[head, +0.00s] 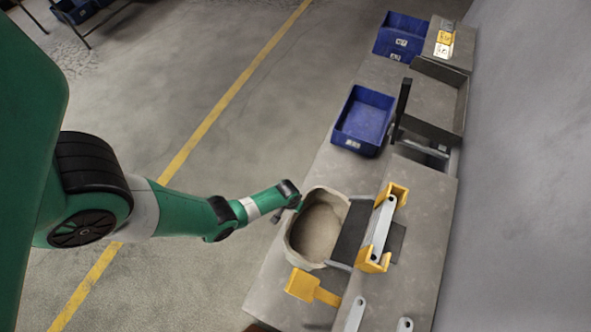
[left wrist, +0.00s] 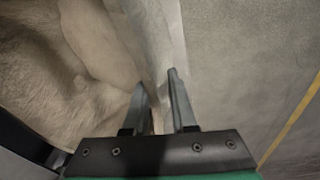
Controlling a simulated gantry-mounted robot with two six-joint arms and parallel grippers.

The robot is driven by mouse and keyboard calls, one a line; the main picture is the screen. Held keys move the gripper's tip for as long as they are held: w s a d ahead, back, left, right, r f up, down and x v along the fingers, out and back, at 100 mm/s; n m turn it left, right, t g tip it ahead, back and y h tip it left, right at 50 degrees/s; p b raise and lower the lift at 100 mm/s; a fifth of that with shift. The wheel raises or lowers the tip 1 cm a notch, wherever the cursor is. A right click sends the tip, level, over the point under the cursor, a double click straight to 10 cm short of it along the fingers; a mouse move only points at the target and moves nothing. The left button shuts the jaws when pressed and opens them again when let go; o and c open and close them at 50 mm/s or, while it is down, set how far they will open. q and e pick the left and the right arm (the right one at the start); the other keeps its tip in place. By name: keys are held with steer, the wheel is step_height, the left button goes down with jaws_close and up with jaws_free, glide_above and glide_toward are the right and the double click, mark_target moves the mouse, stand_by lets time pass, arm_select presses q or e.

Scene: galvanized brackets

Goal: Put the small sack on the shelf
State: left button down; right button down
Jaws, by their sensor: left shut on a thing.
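The small sack (head: 318,229) is beige and open-topped with a pale rim, and stands on the grey bench. It shows pale brown contents, which also fill the left of the left wrist view (left wrist: 60,70). My left gripper (head: 295,203) is at the sack's upper-left rim. In the left wrist view its two fingers (left wrist: 158,90) are close together with the pale rim of the sack between them. A raised grey shelf surface (head: 432,215) runs along the wall to the right of the sack. My right gripper is not in view.
A yellow holder with a galvanized bracket (head: 381,228) stands right of the sack, beside a dark plate (head: 350,232). A yellow piece (head: 312,287) lies below the sack. A blue bin (head: 363,118) and a black upright post (head: 402,105) stand farther back.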

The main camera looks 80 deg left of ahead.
arm_select(q)
steer(key=shift+w+a+f+b, duration=0.1)
steer(key=shift+f+b, duration=0.6)
steer(key=shift+f, duration=0.05)
steer(key=c, duration=0.7)
jaws_free()
steer(key=shift+c, duration=0.2)
step_height(320, 180, up, 12)
steer(key=s+p, duration=0.1)
steer(key=p, duration=1.1)
steer(key=shift+s+d, duration=0.25)
steer(key=shift+s, duration=0.05)
